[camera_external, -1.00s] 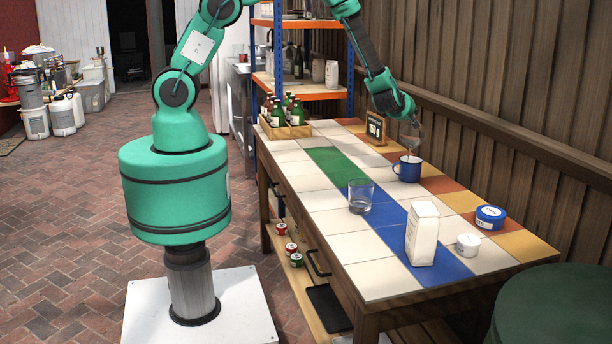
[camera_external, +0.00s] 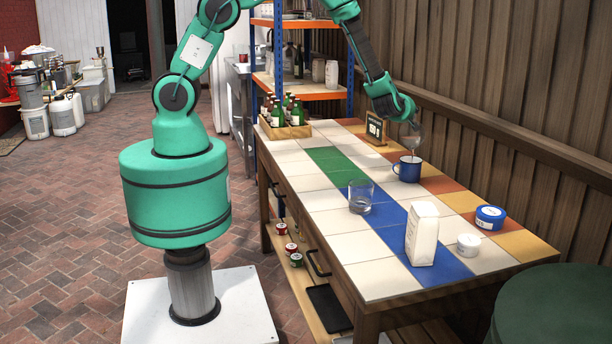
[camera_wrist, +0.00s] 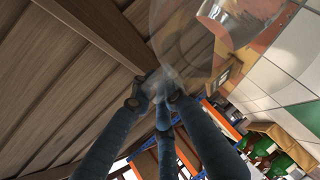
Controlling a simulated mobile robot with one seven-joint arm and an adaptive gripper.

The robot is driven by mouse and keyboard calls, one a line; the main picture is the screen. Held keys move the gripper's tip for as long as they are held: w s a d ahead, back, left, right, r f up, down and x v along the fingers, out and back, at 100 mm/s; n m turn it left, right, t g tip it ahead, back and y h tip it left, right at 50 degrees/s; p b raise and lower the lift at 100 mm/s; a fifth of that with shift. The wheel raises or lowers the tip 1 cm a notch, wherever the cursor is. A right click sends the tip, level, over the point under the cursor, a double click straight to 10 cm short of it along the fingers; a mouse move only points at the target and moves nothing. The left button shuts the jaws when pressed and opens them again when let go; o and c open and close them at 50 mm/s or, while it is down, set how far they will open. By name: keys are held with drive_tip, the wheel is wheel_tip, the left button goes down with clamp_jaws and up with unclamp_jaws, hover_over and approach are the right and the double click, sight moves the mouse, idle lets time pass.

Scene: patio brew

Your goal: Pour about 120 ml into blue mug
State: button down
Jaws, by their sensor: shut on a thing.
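A blue mug (camera_external: 407,170) stands upright on the tiled table, with its handle to the left. My gripper (camera_external: 406,115) is above the mug, near the wall side. It is shut on a clear glass vessel (camera_external: 415,134), which is tilted over the mug. A thin streak shows between the vessel and the mug's mouth. The liquid level inside the mug cannot be seen. In the wrist view, my gripper's fingers (camera_wrist: 153,92) close on the transparent glass (camera_wrist: 190,48), which is partly cut off by the top edge.
An empty-looking clear tumbler (camera_external: 360,197), a white carton (camera_external: 422,234), a small white jar (camera_external: 468,245) and a blue-lidded tin (camera_external: 490,217) stand nearer on the table. A small sign (camera_external: 376,128) and a bottle crate (camera_external: 285,130) are at the back. A wooden wall (camera_external: 520,130) borders the right.

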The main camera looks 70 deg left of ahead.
sight(411, 131)
drive_tip(key=shift+s+d+r+y+b, duration=0.2)
drive_tip(key=shift+d+r+y+b, duration=0.1)
drive_tip(key=shift+d+b, duration=0.25)
drive_tip(key=shift+r, duration=0.1)
idle(0.3)
drive_tip(key=shift+a, duration=0.2)
drive_tip(key=p, duration=0.1)
drive_tip(key=a, duration=0.1)
drive_tip(key=w+a+p, duration=0.1)
drive_tip(key=shift+f+h+p, duration=0.25)
drive_tip(key=shift+h+p, duration=0.05)
drive_tip(key=shift+h, duration=0.1)
drive_tip(key=a+f+g+h, duration=0.1)
drive_tip(key=w+a+f+n+h+p, duration=0.1)
drive_tip(key=f, duration=0.1)
drive_tip(key=shift+w+a+f+g, duration=0.1)
drive_tip(key=shift+a+f+g, duration=0.1)
drive_tip(key=shift+g, duration=0.2)
drive_tip(key=shift+f+h, duration=0.3)
drive_tip(key=shift+a, duration=0.15)
drive_tip(key=shift+w+a+f+g+h+p, duration=0.15)
drive_tip(key=shift+f+g+h+p, duration=0.15)
drive_tip(key=shift+f+g+p, duration=0.15)
